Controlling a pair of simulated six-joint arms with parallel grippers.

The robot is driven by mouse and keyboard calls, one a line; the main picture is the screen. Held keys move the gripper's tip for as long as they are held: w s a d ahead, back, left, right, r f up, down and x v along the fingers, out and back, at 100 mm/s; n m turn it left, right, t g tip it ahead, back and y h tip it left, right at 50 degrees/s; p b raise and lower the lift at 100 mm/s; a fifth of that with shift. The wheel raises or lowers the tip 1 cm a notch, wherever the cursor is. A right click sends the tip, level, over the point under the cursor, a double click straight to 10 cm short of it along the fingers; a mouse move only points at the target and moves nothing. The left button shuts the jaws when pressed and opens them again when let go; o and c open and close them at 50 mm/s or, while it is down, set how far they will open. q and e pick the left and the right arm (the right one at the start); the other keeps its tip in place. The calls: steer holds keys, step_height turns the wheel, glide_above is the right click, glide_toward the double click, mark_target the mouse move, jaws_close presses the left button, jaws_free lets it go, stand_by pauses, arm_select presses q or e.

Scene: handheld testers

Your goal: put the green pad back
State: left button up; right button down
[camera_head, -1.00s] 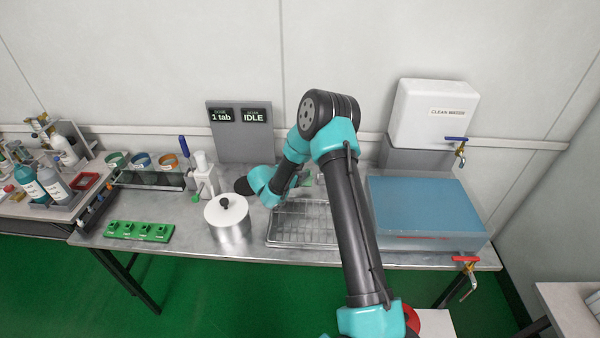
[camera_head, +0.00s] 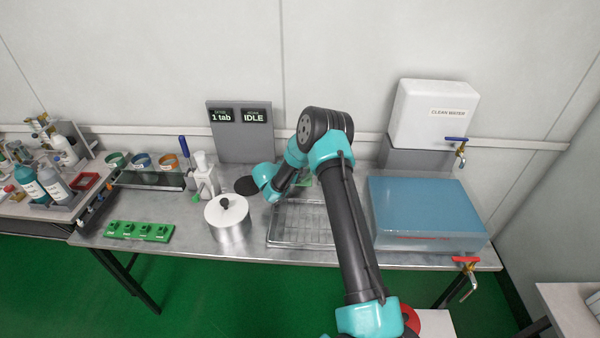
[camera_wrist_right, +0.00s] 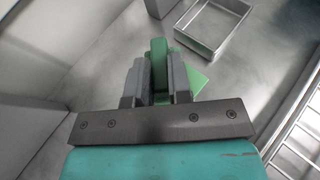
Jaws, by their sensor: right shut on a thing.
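The green pad (camera_wrist_right: 197,80) is in the right wrist view, a flat green plate with an upright green grip (camera_wrist_right: 158,62). My right gripper (camera_wrist_right: 158,78) is shut on this grip, its grey fingers on both sides. In the head view only a small bit of the green pad (camera_head: 305,182) shows behind my right arm, at the back of the table. The arm hides most of the gripper there. I cannot tell whether the pad touches the table. My left gripper is not in view.
A metal wire rack (camera_head: 302,222) lies in front, with a lidded steel pot (camera_head: 229,226) to its left. A blue-topped tank (camera_head: 425,208) stands at right. A small open metal tray (camera_wrist_right: 240,10) is beyond the pad. A green block row (camera_head: 139,231) lies at left.

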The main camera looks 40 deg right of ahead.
steer(key=shift+f, duration=0.3)
steer(key=shift+f, duration=0.1)
steer(key=c, duration=1.1)
jaws_free()
steer(key=shift+o, duration=0.2)
steer(key=shift+a, duration=0.2)
steer(key=v, duration=1.1)
steer(key=shift+a+r, duration=0.25)
steer(key=shift+a, duration=0.05)
steer(key=shift+a, duration=0.1)
